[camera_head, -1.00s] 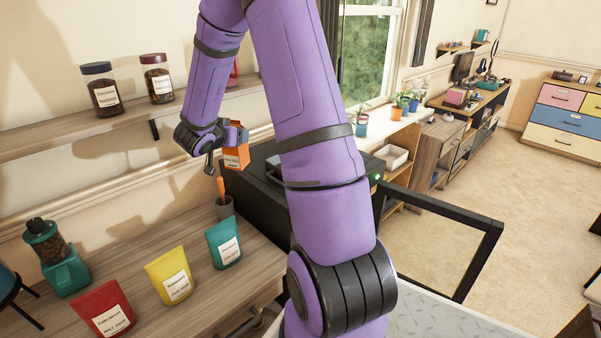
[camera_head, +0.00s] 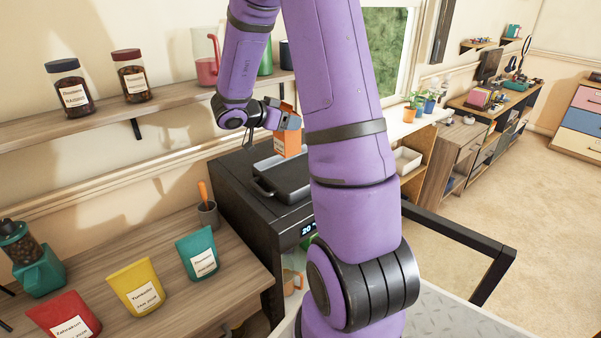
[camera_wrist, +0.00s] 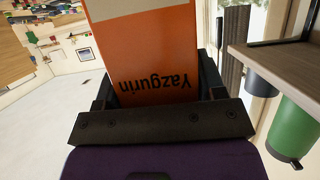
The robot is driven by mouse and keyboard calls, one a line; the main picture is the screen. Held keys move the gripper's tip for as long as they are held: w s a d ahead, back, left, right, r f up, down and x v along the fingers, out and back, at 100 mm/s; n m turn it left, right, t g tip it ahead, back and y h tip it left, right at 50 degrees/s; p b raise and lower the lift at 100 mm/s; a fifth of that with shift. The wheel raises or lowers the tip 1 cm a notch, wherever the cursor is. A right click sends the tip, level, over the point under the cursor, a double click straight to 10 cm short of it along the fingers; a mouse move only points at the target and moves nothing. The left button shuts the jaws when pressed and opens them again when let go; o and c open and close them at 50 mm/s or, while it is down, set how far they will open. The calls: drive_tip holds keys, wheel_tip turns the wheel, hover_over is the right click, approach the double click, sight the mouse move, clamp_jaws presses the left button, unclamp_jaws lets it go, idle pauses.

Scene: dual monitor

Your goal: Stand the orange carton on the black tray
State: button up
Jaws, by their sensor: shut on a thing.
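The orange carton (camera_head: 287,142) with a white label is held by my gripper (camera_head: 283,122) in the head view. In the wrist view the carton (camera_wrist: 150,55) fills the middle between the fingers, its printed name upside down in that picture. The black tray (camera_head: 268,187) with a handle lies on top of the black oven in the head view. The carton appears above the tray's far part; a gap below it is hard to judge. My arm hides the tray's right side.
The black oven (camera_head: 240,208) stands right of the wooden counter. Teal (camera_head: 197,253), yellow (camera_head: 135,287) and red (camera_head: 64,318) pouches and a grey cup (camera_head: 208,214) stand on the counter. A wall shelf (camera_head: 110,122) with jars runs behind, near my forearm.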

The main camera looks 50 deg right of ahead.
sight(289, 150)
drive_tip(key=f, duration=0.4)
drive_tip(key=shift+s+d+f, duration=0.1)
drive_tip(key=shift+d+f, duration=0.15)
drive_tip(key=shift+f, duration=2.7)
drive_tip(key=shift+f, duration=0.1)
drive_tip(key=o, duration=1.2)
